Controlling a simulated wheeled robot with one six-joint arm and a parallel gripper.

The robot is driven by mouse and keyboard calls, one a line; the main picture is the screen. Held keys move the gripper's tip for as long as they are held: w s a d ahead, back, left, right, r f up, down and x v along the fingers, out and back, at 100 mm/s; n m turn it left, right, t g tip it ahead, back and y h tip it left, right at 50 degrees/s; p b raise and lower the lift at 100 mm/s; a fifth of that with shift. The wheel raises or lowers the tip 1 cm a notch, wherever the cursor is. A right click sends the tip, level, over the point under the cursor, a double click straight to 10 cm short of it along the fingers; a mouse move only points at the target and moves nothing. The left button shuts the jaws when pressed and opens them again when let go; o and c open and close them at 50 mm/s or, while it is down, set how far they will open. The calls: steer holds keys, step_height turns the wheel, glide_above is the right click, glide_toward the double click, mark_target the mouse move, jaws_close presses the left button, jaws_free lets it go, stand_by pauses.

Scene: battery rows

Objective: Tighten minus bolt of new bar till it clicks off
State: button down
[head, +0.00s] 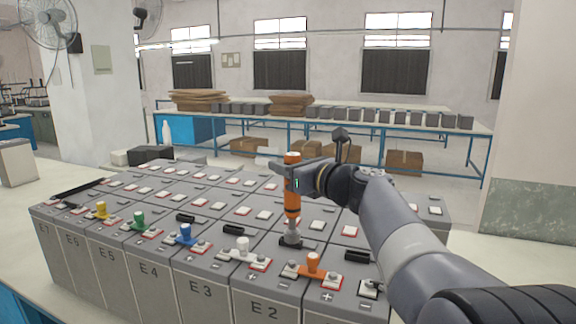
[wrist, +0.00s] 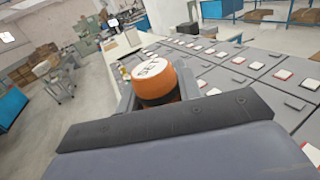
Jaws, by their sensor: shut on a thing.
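My gripper (head: 292,186) is shut on an upright orange driver (head: 292,205) with a grey lower end. Its orange cap (wrist: 155,82) with a white lettered top shows between the fingers in the wrist view. The driver's tip stands over the battery tops behind the front row; I cannot tell whether it touches. Along the front are an orange bar (head: 312,268), a white bar (head: 243,252), a blue bar (head: 185,237), a green bar (head: 139,222) and a yellow bar (head: 101,212). I cannot tell which is the new one, and its minus bolt is not clear.
Rows of grey batteries (head: 222,290) with red and white terminal pads fill the bench. Black blocks (head: 357,256) sit on some tops. A blue-framed table (head: 465,131) with grey boxes stands behind; cardboard boxes (head: 404,160) lie below it. Open air surrounds the driver.

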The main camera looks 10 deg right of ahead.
mark_target(287, 199)
steer(key=shift+f+b, duration=2.2)
steer(key=shift+f, duration=0.45)
steer(key=shift+f+b, duration=0.65)
steer(key=shift+f, duration=0.2)
steer(key=shift+f, duration=0.65)
stand_by(2.1)
steer(key=shift+r, duration=0.15)
steer(key=shift+r+p, duration=2.4)
steer(key=shift+r, duration=0.3)
